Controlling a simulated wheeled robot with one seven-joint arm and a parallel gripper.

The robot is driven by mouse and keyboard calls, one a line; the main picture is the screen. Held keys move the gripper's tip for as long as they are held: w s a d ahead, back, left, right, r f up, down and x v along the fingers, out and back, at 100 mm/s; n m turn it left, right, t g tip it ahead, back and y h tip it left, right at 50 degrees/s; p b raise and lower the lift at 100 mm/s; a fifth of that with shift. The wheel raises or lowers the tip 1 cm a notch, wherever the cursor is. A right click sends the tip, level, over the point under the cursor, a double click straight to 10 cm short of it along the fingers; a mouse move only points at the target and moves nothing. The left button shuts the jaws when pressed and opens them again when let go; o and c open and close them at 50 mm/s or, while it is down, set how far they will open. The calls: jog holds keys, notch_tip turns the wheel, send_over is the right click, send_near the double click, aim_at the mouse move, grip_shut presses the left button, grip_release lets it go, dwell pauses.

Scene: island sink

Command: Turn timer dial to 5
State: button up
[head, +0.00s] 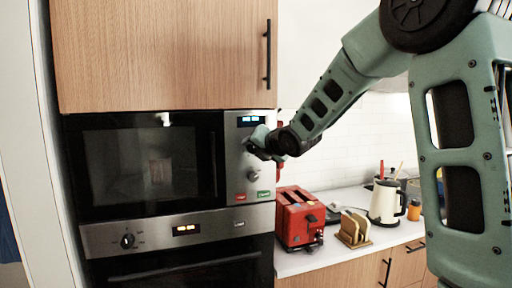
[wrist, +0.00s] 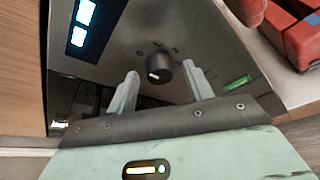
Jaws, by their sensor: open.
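The timer dial (wrist: 158,70) is a dark round knob with a white pointer mark, on the microwave's silver control panel (wrist: 125,50). Small marks surround it; I cannot read the numbers. My gripper (wrist: 163,75) is open, with one finger on each side of the dial in the wrist view and a gap to it on both sides. In the head view my gripper (head: 258,143) is at the upper part of the panel, below the lit display (head: 250,121), and hides what is behind it. A knob (head: 252,175) shows below it.
The microwave (head: 145,165) sits above an oven (head: 180,240) and under a wooden cabinet (head: 160,50). A red toaster (head: 297,218), a toast rack (head: 354,230) and a white kettle (head: 385,202) stand on the counter to the right. Red and green buttons (head: 263,194) are low on the panel.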

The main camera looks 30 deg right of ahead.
jog(key=shift+c, duration=0.2)
jog(key=c, duration=0.9)
